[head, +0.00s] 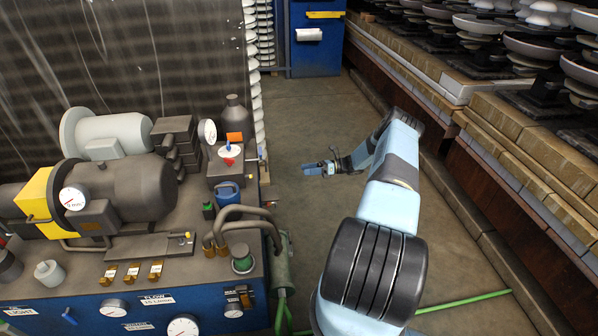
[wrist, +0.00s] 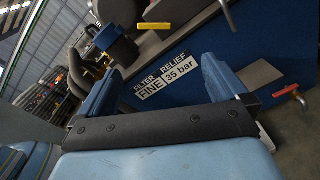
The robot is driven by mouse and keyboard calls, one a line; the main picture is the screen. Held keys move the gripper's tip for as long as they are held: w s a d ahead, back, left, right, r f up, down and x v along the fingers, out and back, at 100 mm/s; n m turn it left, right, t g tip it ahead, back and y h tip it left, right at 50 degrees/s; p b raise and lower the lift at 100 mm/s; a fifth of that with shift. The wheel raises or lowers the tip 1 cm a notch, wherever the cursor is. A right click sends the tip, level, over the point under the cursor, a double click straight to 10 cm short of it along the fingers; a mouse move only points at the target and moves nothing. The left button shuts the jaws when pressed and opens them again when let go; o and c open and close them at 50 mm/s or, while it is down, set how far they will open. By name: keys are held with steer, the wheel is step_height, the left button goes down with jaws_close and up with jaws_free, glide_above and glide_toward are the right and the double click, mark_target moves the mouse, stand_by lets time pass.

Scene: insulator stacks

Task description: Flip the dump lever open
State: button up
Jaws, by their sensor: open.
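My gripper (head: 318,169) is open and empty in the head view, over the floor aisle to the right of the hydraulic unit, with its fingers pointing left toward the unit. In the wrist view my gripper (wrist: 162,70) has its two blue fingers wide apart, facing the unit's blue side panel. That lever is not clearly visible in the head view.
The hydraulic unit's blue base (head: 205,297) carries a motor, gauges and bent pipes (head: 245,225). A label plate (wrist: 166,77) reads FILTER FINE and RELIEF 35 bar. Insulator stacks on wooden beams (head: 520,125) line the right. A blue cabinet (head: 318,58) stands behind.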

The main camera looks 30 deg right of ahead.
steer(key=v, duration=0.8)
steer(key=shift+f, duration=0.1)
